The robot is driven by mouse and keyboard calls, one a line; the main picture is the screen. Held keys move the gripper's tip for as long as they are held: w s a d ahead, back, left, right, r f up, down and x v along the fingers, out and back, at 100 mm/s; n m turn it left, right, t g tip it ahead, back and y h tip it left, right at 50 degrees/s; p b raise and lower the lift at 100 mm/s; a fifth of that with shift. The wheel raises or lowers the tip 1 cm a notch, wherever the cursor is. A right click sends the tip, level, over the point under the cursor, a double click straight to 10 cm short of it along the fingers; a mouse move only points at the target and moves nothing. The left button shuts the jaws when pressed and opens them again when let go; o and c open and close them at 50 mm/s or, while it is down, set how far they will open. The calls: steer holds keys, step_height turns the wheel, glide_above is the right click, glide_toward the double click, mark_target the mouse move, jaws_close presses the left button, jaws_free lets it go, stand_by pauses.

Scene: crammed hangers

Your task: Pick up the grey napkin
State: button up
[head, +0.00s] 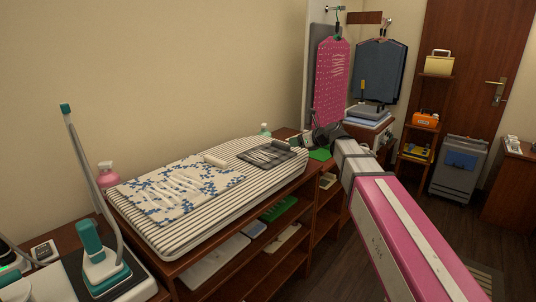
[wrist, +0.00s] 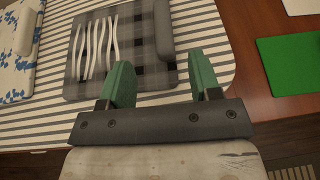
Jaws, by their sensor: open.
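The grey napkin (head: 262,156) is a dark plaid cloth with white wavy lines. It lies flat on the right end of the striped ironing pad (head: 150,232), and it fills the upper middle of the wrist view (wrist: 140,68). A grey rounded bar (wrist: 163,28) lies along its right edge. My gripper (wrist: 162,84) is open and empty, with two green fingers spread apart. In the wrist view the fingers overlap the napkin's near edge; whether they touch it I cannot tell. In the head view my gripper (head: 318,141) is just right of the napkin.
A blue-and-white floral cloth (head: 165,195) lies left of the napkin on the pad. A teal-handled iron-like object (head: 100,262) stands at front left. Garments on hangers (head: 332,80) hang behind my arm.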

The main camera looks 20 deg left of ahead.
mark_target(283, 143)
steer(key=x, duration=0.9)
steer(key=shift+w+f, duration=0.2)
steer(key=c, duration=1)
